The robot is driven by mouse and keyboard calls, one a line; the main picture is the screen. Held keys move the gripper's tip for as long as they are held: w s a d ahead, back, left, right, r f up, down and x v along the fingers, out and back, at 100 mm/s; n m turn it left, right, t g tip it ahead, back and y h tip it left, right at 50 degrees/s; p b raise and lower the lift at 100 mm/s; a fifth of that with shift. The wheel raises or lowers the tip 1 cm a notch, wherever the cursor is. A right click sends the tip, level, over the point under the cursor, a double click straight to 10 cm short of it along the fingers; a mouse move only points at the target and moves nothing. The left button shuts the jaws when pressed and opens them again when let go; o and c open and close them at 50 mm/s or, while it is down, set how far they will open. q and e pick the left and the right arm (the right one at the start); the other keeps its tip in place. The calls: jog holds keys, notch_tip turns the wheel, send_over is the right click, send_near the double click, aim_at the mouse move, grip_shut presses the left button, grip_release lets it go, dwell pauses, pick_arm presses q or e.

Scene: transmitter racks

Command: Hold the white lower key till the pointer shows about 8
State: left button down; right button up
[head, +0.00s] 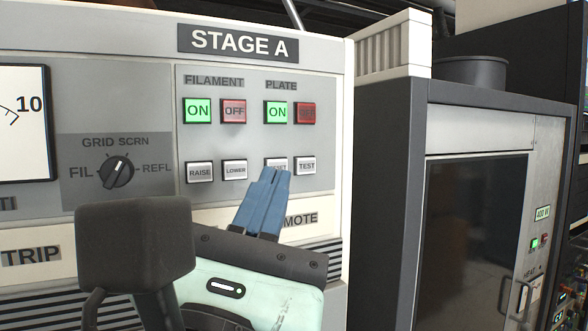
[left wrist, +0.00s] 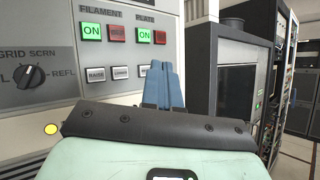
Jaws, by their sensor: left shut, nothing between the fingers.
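The white lower key (head: 235,170), marked LOWER, is on the grey panel under the filament ON and OFF keys, right of the RAISE key (head: 200,172). It also shows in the left wrist view (left wrist: 121,73). My left gripper (head: 275,174) is shut and empty, its blue fingers together. In the head view its tips overlap the RESET key, right of the lower key; whether they touch the panel I cannot tell. The meter (head: 24,122) is cut off at the left edge; its 10 mark shows, but the pointer is not in view. My right gripper is not in view.
The TEST key (head: 306,166) is just right of my fingertips. The lit green plate ON key (head: 277,113) and red OFF key (head: 306,113) are above. A selector knob (head: 118,171) is at left. A dark cabinet (head: 398,200) stands at right.

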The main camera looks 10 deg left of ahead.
aim_at(235, 170)
pick_arm(q)
jog(key=shift+w+a, duration=0.8)
jog(key=shift+w, duration=0.35)
jog(key=shift+w+a, duration=0.85)
jog(key=shift+w, duration=0.3)
jog(key=shift+w+a, duration=0.8)
jog(key=shift+w, duration=0.35)
jog(key=shift+w+a, duration=0.1)
jog(key=shift+w, duration=0.05)
jog(key=shift+w+a, duration=0.15)
jog(key=shift+w, duration=0.05)
jog(key=shift+w+a, duration=0.2)
jog(key=shift+w, duration=0.15)
dwell(3.9)
